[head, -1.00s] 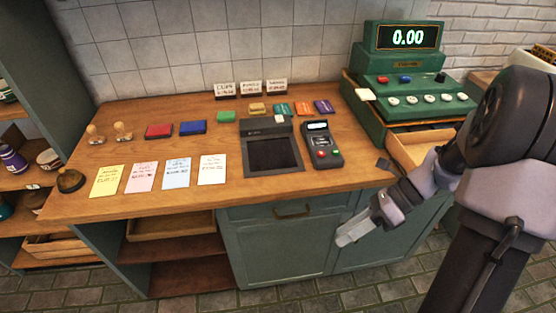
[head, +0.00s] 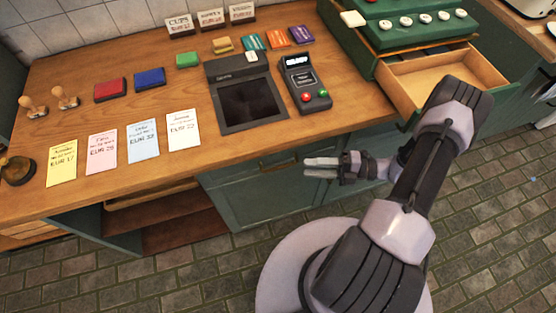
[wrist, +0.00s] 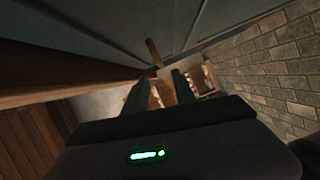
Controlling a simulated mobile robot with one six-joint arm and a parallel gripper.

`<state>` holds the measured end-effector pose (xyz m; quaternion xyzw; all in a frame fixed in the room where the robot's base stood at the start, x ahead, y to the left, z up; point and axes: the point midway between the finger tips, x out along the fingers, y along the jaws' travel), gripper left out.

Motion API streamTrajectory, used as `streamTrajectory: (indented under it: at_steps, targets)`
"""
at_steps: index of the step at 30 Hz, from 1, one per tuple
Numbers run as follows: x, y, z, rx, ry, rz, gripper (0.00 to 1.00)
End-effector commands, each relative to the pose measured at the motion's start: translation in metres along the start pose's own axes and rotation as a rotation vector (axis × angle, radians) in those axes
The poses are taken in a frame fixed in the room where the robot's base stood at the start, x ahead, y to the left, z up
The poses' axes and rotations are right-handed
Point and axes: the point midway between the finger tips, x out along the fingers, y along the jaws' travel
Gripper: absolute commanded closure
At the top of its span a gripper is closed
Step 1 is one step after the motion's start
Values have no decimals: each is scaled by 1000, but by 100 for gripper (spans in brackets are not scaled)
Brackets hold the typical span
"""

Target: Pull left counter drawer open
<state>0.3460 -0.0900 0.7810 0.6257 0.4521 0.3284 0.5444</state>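The green drawer front (head: 248,174) sits under the wooden counter's front edge and looks shut. Its brass handle (head: 284,164) shows near its middle. In the wrist view a brass bar (wrist: 153,52), likely this handle, stands just beyond the fingertips. My gripper (head: 308,168) is just right of the handle in the head view, its fingers pointing left. In the wrist view my gripper (wrist: 160,84) has a gap between its two fingers and nothing held. I cannot tell the exact distance to the handle.
An open, empty wooden till drawer (head: 445,78) juts out under the green register (head: 415,28) at the right. Cards, ink pads, stamps and a card terminal (head: 304,84) lie on the counter (head: 205,137). The tiled floor (head: 190,277) in front is clear.

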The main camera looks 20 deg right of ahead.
Motion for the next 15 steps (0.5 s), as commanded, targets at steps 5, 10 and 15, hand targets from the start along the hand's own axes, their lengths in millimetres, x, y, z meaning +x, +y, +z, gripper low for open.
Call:
streamTrajectory:
  at_steps: [5,10,15]
  targets:
    - [45,2,-2,2,5,0,67]
    - [79,1,-2,1,5,-2,67]
    - [99,0,-1,0,3,-1,67]
